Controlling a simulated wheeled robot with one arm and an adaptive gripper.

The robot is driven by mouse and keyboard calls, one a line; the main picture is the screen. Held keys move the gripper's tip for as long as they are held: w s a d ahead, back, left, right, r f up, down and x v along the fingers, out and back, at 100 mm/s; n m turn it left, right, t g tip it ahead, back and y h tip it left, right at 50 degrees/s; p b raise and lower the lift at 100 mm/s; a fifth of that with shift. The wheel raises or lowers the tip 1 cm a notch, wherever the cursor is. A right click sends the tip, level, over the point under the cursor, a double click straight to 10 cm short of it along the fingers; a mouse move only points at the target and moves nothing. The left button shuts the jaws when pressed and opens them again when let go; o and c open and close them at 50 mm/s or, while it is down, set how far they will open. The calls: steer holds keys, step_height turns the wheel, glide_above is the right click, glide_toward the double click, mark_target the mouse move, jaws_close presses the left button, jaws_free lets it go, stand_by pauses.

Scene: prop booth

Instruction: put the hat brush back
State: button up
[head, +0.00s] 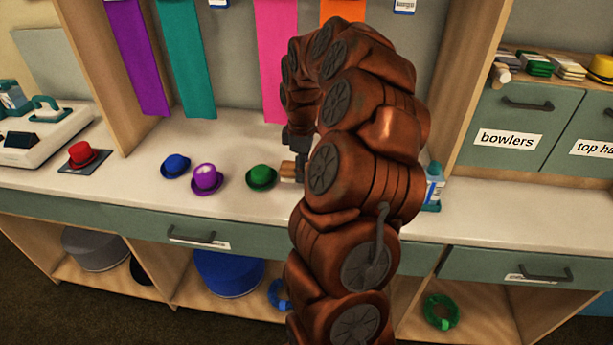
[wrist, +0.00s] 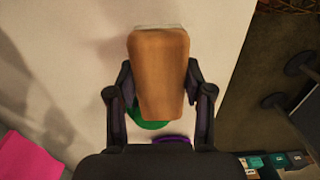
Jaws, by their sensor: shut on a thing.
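The hat brush (wrist: 160,75) is a tan wooden block with a thin pale edge at its far end. My gripper (wrist: 158,90) is shut on it, one finger on each side. In the head view a small wooden part of the brush (head: 288,170) shows at the left edge of my arm, just right of a green hat (head: 261,177). My arm hides the rest of it and most of the gripper. I cannot tell whether the brush touches the counter.
The white counter (head: 130,180) also carries a purple hat (head: 206,178), a blue hat (head: 175,166) and a red hat (head: 81,153) on a dark pad. A blue-labelled bottle (head: 434,186) stands right of my arm. Coloured strips hang behind. The right counter is mostly clear.

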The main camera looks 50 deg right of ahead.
steer(key=shift+s+d+f, duration=0.2)
steer(key=shift+s+d, duration=0.2)
steer(key=shift+d, duration=0.15)
steer(key=shift+w+f+p, duration=0.1)
steer(key=shift+f+p, duration=0.35)
steer(key=shift+f, duration=1.2)
steer(key=shift+f, duration=0.1)
steer(key=o, duration=1.2)
step_height(320, 180, up, 11)
steer(key=shift+w+f+b, duration=0.1)
steer(key=shift+b, duration=0.5)
steer(key=shift+r, duration=0.75)
